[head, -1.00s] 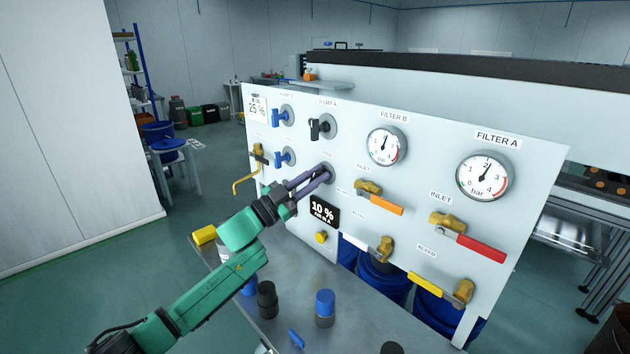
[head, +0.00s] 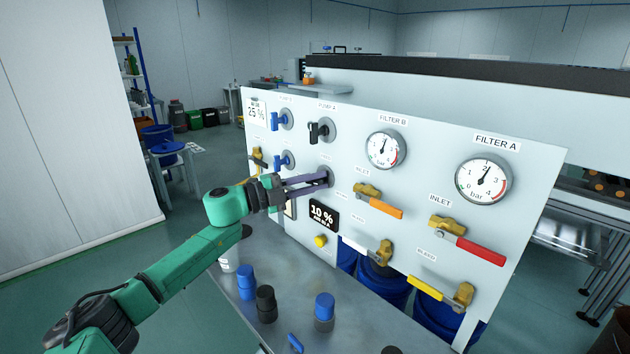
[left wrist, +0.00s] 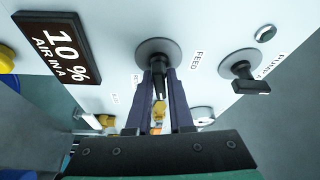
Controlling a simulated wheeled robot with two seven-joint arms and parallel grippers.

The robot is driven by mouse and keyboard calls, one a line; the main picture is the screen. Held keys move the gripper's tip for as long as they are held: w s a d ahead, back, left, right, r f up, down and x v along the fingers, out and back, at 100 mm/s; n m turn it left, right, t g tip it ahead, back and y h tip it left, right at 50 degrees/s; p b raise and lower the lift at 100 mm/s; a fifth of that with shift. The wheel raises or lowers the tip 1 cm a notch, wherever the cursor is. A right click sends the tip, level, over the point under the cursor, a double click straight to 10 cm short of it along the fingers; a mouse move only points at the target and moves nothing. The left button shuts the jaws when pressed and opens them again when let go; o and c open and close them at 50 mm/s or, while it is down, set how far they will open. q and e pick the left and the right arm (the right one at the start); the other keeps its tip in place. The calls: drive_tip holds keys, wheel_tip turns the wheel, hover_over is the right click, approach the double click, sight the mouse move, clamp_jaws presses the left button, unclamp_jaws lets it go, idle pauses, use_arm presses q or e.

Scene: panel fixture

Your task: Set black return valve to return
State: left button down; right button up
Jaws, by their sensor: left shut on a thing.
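The black return valve (left wrist: 159,66) shows in the left wrist view as a black handle on a round grey plate, with a FEED label to its right. My left gripper (left wrist: 160,84) is shut on this handle, one dark finger on each side. In the head view the gripper (head: 318,182) reaches the panel from the left, at the valve's round plate (head: 327,174) below the Pump A valve. The fingers cover most of the handle there, so its exact angle is hard to tell. My right gripper is not in view.
Another black valve (head: 319,131) sits just above on the white panel (head: 440,150). Blue valves (head: 282,121) are to the left. Yellow-brass valves with orange (head: 380,205) and red handles are to the right. Several blue and black capped pieces stand on the grey table (head: 290,318).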

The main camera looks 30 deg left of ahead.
use_arm(q)
drive_tip(key=shift+f+m+g, duration=0.1)
drive_tip(key=shift+m+g, duration=0.3)
drive_tip(key=shift+m, duration=0.7)
drive_tip(key=c, duration=0.9)
unclamp_jaws()
drive_tip(key=b+v, duration=0.7)
drive_tip(key=v, duration=0.7)
drive_tip(key=shift+s+r, duration=0.2)
drive_tip(key=shift+s, duration=0.1)
